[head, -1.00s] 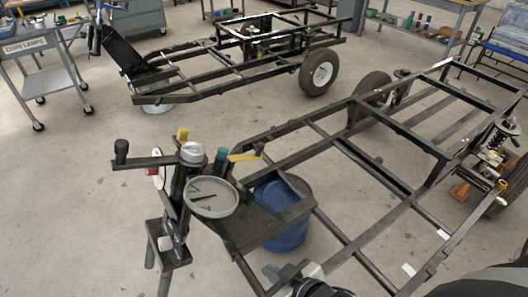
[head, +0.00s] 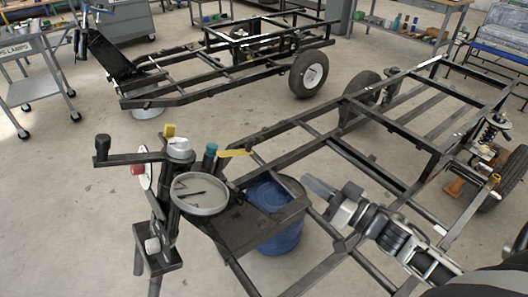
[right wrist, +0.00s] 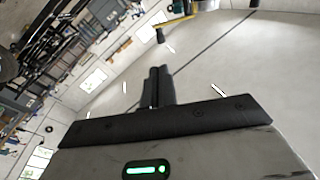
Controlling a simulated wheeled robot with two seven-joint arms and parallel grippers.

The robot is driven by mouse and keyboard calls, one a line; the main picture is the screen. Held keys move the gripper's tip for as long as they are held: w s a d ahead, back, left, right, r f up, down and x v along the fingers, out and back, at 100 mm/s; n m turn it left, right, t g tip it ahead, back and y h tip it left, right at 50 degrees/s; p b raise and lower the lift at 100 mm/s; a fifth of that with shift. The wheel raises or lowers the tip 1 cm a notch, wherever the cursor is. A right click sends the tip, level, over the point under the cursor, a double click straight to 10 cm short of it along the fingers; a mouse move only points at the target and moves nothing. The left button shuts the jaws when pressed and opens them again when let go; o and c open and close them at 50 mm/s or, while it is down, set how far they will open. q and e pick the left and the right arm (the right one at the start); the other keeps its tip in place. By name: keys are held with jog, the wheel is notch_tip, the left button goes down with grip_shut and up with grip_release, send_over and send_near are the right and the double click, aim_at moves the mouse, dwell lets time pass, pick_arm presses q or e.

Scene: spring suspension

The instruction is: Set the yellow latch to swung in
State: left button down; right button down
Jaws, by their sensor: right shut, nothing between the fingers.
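The yellow latch (head: 235,153) is a flat yellow strip. It sticks out to the right from the top of the black jack stand (head: 168,215), beside a teal-capped post (head: 210,155). A yellow strip, likely the latch, also shows at the top of the right wrist view (right wrist: 178,22). My right gripper (head: 310,187) is shut and empty, to the right of the latch and nearer the camera, clearly apart from it. Its closed dark fingers (right wrist: 158,86) show in the right wrist view. My left gripper is not in view.
A grey round dish (head: 200,194) sits on the stand, with a silver cap (head: 180,148) and yellow block (head: 169,131) behind it. A crank handle (head: 102,148) sticks out left.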

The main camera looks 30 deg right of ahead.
jog(key=shift+w, duration=0.1)
jog(key=x, duration=1.4)
jog(key=shift+p, duration=0.4)
jog(key=shift+f, duration=0.1)
